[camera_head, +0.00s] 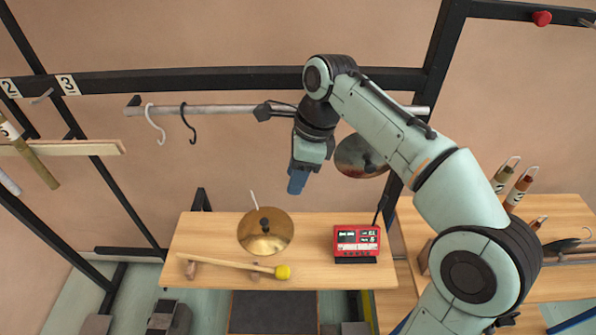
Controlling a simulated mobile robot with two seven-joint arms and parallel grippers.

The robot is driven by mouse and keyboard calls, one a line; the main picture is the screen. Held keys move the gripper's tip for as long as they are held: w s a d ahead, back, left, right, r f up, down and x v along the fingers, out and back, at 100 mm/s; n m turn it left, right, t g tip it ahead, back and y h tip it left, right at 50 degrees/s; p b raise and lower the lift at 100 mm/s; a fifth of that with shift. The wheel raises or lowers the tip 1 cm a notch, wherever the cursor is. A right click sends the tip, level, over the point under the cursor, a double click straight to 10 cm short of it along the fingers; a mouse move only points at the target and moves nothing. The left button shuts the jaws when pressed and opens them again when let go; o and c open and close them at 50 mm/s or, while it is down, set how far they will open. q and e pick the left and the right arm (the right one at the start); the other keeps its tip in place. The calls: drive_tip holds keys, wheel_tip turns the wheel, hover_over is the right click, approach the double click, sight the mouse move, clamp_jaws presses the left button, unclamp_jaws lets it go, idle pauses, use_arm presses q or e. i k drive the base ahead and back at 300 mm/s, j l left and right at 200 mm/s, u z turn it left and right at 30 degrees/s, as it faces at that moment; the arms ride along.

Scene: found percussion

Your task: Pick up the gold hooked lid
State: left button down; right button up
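A round gold lid (272,240) with a dark knob lies on the wooden table, and a thin pale piece, perhaps a hook, sticks up at its far edge. A second, browner round lid (352,160) is by the rail, partly hidden behind my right arm. My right gripper (298,184) is in front of the wall, above and beyond the table, its blue fingers pointing down. It is apart from the table lid and appears to hold nothing; its finger gap cannot be made out. My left gripper is out of view.
A yellow-headed mallet (236,265) lies in front of the gold lid. A red device (357,241) stands at the table's right. A metal rail (225,110) behind carries a white hook (153,120) and a black hook (188,122). Bottles stand on a shelf at right.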

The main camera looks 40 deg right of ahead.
sight(263, 231)
drive_tip(key=k+j, duration=0.7)
drive_tip(key=j, duration=0.2)
